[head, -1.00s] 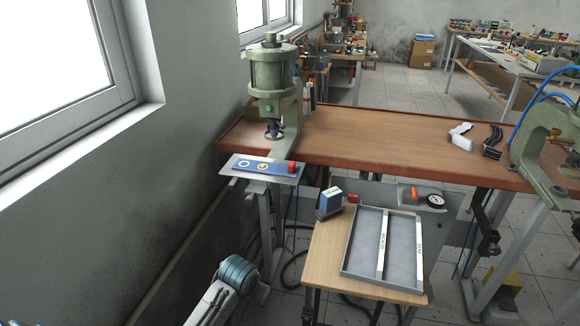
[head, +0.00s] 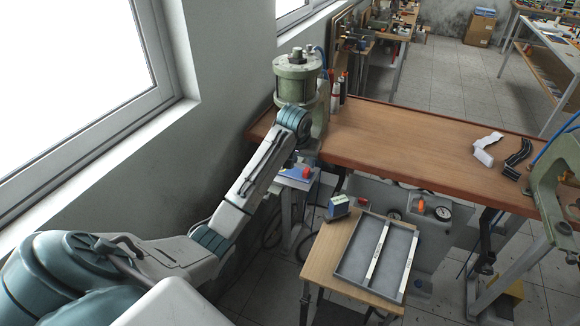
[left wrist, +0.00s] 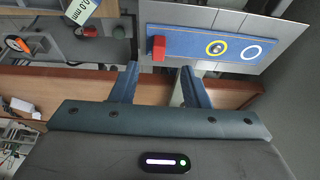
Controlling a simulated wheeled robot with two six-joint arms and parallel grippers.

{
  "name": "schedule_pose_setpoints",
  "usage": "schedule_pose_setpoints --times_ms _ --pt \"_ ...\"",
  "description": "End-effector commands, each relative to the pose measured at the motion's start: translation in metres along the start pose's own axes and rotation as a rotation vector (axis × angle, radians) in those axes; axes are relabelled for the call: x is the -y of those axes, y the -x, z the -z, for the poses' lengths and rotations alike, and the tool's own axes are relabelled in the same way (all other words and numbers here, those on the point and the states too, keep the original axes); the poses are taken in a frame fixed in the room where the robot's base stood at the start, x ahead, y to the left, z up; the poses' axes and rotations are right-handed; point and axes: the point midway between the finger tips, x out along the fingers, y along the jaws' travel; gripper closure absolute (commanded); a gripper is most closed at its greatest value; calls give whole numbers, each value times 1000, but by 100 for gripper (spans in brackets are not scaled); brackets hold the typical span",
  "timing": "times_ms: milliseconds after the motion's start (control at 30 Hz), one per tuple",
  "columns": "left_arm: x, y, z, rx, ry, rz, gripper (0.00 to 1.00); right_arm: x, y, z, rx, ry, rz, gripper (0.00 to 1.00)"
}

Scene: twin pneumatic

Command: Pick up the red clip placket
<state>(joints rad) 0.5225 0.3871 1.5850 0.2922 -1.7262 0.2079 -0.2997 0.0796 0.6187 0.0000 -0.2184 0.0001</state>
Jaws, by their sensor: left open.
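A small red block (left wrist: 157,48) stands at the left end of a blue strip (left wrist: 189,46) in the left wrist view; it looks like the red clip placket. In the head view the red block (head: 307,172) shows just right of my left arm's end, at the green press. My left gripper (left wrist: 158,68) is open and empty. Its two blue fingers point toward the red block, which lies ahead between their lines, apart from them. In the head view my left arm hides most of the strip. My right gripper is not in view.
The strip lies on a grey plate (left wrist: 225,17) and bears a yellow and a white ring. The green press (head: 296,80) stands over it. The wooden bench (head: 400,145) is mostly clear.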

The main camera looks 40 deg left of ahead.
Motion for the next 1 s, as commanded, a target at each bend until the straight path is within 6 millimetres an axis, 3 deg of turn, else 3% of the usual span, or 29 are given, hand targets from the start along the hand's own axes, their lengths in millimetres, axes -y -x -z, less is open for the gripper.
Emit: schedule_pose_setpoints --times_ms 267,433,600,867,1000 --pt "-1 -20 1 1 0 -1 58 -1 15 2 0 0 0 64" --pt "-1 -42 2 3 0 1 58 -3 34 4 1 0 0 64" --pt "-1 -62 2 1 0 0 58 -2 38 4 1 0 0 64" --pt "-1 -66 1 -2 -1 0 58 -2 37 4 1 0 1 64" --pt "-1 -66 1 -2 -1 0 84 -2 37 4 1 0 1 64"
